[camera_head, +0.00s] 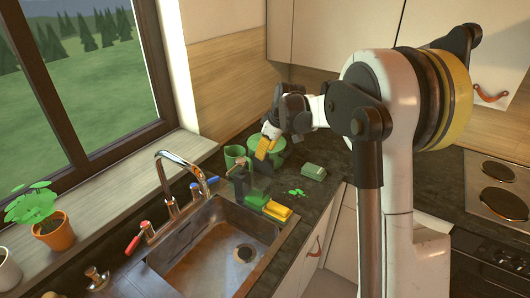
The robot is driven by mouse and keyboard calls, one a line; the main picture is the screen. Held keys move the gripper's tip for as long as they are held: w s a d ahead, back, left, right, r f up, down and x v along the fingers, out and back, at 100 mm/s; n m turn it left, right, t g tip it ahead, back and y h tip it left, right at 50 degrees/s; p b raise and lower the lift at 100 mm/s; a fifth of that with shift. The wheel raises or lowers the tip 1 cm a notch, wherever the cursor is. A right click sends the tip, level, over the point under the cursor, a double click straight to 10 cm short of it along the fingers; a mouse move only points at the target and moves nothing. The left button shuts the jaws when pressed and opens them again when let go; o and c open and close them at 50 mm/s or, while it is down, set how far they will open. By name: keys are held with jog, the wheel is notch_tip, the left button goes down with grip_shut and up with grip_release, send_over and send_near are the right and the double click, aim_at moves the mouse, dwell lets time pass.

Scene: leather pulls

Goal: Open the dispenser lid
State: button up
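My gripper (252,180) reaches down over the counter just behind the sink, with a white and yellow body and dark fingers. The fingers are small and overlap dark shapes, so I cannot tell how far apart they are or whether they touch anything. I cannot tell for certain which thing is the dispenser. A small green box (312,171) with a closed-looking top sits on the counter to the right of my gripper, apart from it. Two green round containers stand behind my gripper, a smaller one (235,156) and a larger one (269,147) partly hidden by it.
The metal sink (205,250) with its chrome faucet (167,185) lies in front. A yellow and green sponge (277,211) lies at its back right edge. Green leaf-like pieces (295,192) lie nearby. A potted plant (53,232) stands left; a stove (497,190) is right.

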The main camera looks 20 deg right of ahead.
jog(key=v, duration=1.1)
jog(key=shift+r, duration=0.2)
jog(key=shift+s, duration=0.15)
jog(key=s+a+f+m+t+h+b, duration=0.1)
jog(key=s+a+m+b, duration=0.15)
jog(key=s, duration=0.55)
jog(key=s+a+f+m+b, duration=0.1)
jog(key=s+a+f+b, duration=0.2)
jog(key=s, duration=0.4)
jog(key=s+a+f+m+b, duration=0.2)
jog(key=s+f, duration=0.3)
jog(key=s, duration=0.3)
jog(key=s+a+f+m+t+b, duration=0.1)
jog(key=s+a+f+m+b, duration=0.1)
jog(key=s+f, duration=0.3)
jog(key=s, duration=0.2)
jog(key=shift+s+a+t+h, duration=0.3)
jog(key=shift+s, duration=0.05)
